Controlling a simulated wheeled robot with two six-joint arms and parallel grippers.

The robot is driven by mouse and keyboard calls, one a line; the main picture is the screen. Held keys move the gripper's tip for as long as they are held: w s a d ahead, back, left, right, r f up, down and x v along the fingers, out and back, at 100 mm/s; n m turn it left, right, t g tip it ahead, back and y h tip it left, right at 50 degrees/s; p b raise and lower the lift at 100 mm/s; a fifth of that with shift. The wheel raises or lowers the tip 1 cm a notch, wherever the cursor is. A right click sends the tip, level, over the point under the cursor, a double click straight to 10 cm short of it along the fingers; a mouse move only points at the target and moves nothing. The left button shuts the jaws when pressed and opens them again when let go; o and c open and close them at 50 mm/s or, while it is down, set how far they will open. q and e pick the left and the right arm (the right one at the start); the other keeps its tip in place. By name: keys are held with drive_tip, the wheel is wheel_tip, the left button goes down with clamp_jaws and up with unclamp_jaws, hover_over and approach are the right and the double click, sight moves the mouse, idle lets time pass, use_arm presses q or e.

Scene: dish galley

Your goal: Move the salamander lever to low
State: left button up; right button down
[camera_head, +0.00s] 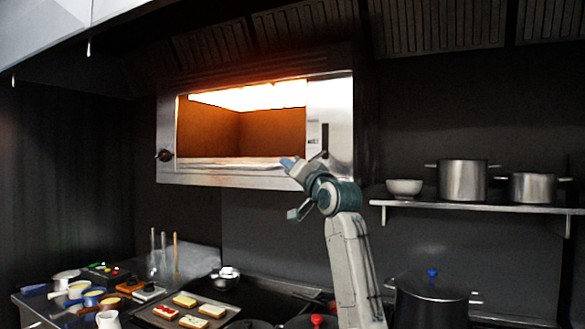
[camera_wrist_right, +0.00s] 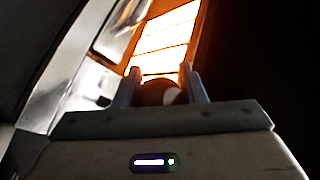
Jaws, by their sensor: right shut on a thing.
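The salamander (camera_head: 330,95) is a steel wall unit with a glowing orange opening. Its right front panel has a dark vertical slot (camera_head: 325,138) and small markings. My right gripper (camera_head: 289,163) is in front of the lower right part of the unit. In the right wrist view, my right gripper (camera_wrist_right: 160,88) is shut on a dark rounded knob (camera_wrist_right: 158,93), apparently the lever's, between its two fingers. In the head view the gripper and wrist hide this knob. The exact lever setting cannot be read. My left gripper is in neither view.
A shelf (camera_head: 470,206) at the right holds a white bowl (camera_head: 404,188) and two steel pots. Below are a tray of toasts (camera_head: 183,311), several small pans and a black pot (camera_head: 432,300). A dark knob (camera_head: 164,155) is on the salamander's left side.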

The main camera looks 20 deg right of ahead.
drive_tip(key=c, duration=1.2)
unclamp_jaws()
drive_tip(key=shift+d, duration=0.1)
drive_tip(key=o, duration=0.3)
drive_tip(key=shift+d, duration=0.1)
drive_tip(key=shift+d+f, duration=0.1)
drive_tip(key=shift+d, duration=0.05)
drive_tip(key=shift+s, duration=0.15)
drive_tip(key=b+v, duration=0.4)
drive_tip(key=v, duration=0.6)
drive_tip(key=shift+s, duration=0.2)
